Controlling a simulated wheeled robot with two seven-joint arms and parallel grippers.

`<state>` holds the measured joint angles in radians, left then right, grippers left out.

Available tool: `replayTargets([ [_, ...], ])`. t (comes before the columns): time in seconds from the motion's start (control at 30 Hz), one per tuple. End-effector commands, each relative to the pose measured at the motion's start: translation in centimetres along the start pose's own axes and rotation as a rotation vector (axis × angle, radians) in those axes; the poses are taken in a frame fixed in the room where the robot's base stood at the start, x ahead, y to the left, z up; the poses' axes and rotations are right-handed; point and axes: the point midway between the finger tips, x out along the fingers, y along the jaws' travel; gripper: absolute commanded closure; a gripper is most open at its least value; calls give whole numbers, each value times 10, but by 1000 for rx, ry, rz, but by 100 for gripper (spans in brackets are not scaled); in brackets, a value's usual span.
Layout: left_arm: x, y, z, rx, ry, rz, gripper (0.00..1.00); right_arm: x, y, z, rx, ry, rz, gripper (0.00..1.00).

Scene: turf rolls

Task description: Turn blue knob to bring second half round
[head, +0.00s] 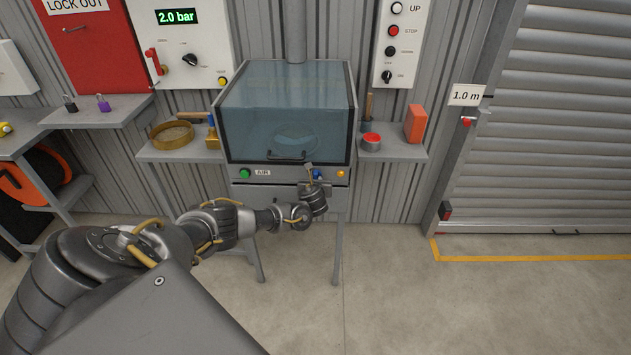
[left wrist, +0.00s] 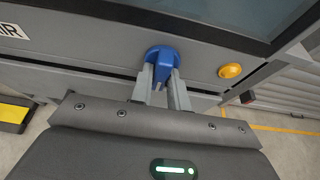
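The blue knob (head: 318,174) is on the front panel of the grey cabinet (head: 243,197), below its clear hood. In the left wrist view the knob (left wrist: 161,52) has a round top, and its narrow blue grip runs down between my fingers. My left gripper (head: 314,180) is at the panel. In the left wrist view my left gripper (left wrist: 161,80) has one finger on each side of the grip, both seeming to touch it. My right gripper is not in view. What is inside the hood is only dimly visible.
A green button (head: 244,174) and an amber button (head: 341,173) flank the knob on the panel. Side shelves hold a round sieve (head: 172,135), a red tin (head: 371,140) and an orange block (head: 416,124). The floor at right is clear before the roller shutter (head: 554,130).

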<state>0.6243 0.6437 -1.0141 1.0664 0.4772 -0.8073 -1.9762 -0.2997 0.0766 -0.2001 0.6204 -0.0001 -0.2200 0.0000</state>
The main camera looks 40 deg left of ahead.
Motion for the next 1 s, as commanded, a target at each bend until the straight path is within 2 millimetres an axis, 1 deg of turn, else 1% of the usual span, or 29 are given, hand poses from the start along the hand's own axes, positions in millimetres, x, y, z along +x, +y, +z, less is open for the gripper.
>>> replayTargets([
  [0.03,0,0,-1,1,1,0,76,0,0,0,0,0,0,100],
  [0.13,0,0,0,0,0,0,64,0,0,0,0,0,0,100],
  [0.43,-1,0,0,-2,-1,0,64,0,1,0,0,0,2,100],
  [0.57,-10,0,1,0,-3,-2,64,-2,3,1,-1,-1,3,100],
  [0.67,-24,0,1,-1,-1,-3,64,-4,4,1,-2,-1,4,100],
  [0.9,-72,-1,1,-2,-2,-5,64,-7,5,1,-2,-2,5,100],
  [1.0,-88,0,1,-1,-1,-2,64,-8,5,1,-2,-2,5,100],
])
